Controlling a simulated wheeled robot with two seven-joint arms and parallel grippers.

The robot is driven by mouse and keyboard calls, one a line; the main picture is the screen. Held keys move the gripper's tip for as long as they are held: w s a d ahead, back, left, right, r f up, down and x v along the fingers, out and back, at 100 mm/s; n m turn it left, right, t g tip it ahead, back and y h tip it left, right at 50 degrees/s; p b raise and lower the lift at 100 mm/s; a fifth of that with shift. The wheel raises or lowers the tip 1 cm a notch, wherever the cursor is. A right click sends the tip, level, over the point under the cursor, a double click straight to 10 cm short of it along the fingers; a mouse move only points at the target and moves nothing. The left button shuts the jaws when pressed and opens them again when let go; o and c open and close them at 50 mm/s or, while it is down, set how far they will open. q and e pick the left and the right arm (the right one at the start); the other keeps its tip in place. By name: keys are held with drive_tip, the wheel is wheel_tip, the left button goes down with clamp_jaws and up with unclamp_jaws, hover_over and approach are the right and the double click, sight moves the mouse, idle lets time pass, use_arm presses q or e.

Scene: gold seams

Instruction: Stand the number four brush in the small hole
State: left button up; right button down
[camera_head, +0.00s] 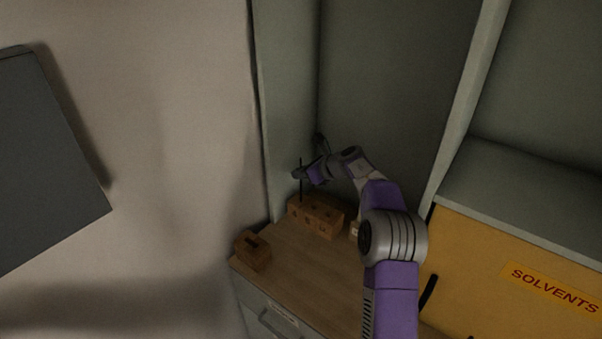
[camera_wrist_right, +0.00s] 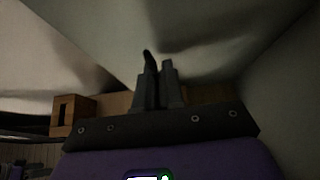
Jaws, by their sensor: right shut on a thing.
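A thin dark brush (camera_head: 301,188) stands about upright in the head view, in the jaws of my right gripper (camera_head: 299,173). Its lower end comes down at the left part of a wooden block with holes (camera_head: 325,222); I cannot tell whether it is inside a hole or just behind or above it. The brush's number cannot be read. In the right wrist view the fingers (camera_wrist_right: 159,88) are close together, with a dark tip, likely the brush (camera_wrist_right: 149,60), showing between them. My left gripper is not in view.
A smaller wooden block with a slot (camera_head: 252,252) sits at the counter's left corner; it also shows in the right wrist view (camera_wrist_right: 66,116). Cabinet walls (camera_head: 290,100) stand close behind. A yellow panel marked SOLVENTS (camera_head: 500,265) is at right. The wooden counter (camera_head: 300,262) is clear in front.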

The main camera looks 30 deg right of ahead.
drive_tip(key=shift+f, duration=0.15)
drive_tip(key=shift+f, duration=0.3)
drive_tip(key=c, duration=1.2)
unclamp_jaws()
drive_tip(key=shift+r, duration=0.1)
drive_tip(key=v, duration=0.7)
drive_tip(key=shift+s, duration=0.25)
